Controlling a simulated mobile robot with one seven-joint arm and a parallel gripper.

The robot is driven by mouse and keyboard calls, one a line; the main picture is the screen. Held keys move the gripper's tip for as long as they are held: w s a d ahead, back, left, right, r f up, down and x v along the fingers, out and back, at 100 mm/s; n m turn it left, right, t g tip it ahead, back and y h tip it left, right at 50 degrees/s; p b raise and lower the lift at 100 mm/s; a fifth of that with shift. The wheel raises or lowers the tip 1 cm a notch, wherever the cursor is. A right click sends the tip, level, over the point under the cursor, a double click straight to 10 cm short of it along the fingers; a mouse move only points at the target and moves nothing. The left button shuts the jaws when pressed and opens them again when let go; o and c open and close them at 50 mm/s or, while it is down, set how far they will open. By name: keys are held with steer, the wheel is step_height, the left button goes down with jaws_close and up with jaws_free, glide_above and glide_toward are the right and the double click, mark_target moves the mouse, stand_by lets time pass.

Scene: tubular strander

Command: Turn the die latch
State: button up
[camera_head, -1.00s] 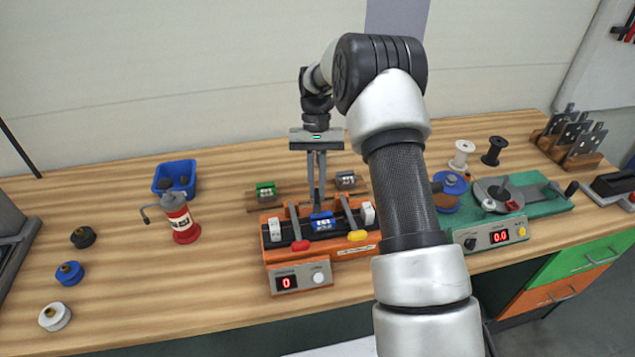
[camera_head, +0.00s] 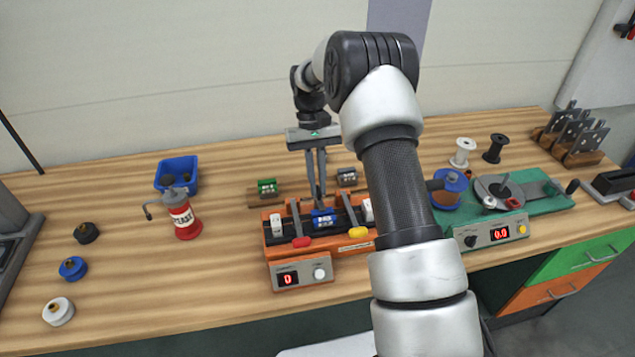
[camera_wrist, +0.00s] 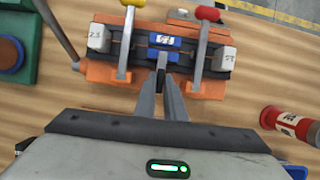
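The orange die fixture (camera_head: 360,246) stands on the bench, with a lever at each side. One lever has a red handle (camera_head: 301,242), the other a yellow handle (camera_head: 358,232). Which part is the die latch I cannot tell for certain. A blue labelled block (camera_head: 323,220) sits between the levers; it also shows in the wrist view (camera_wrist: 165,41). My gripper (camera_head: 318,202) points down just behind the blue block.
A red grease can (camera_head: 183,220) and blue bin (camera_head: 177,168) stand left. Green (camera_head: 267,187) and grey (camera_head: 347,177) blocks sit on a rack behind the fixture. A green machine (camera_head: 545,205) is right. My arm hides the fixture's right end.

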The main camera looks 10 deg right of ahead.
steer(key=o, duration=0.4)
steer(key=shift+p+v, duration=1.65)
steer(key=shift+v, duration=7.05)
steer(key=shift+w, duration=0.1)
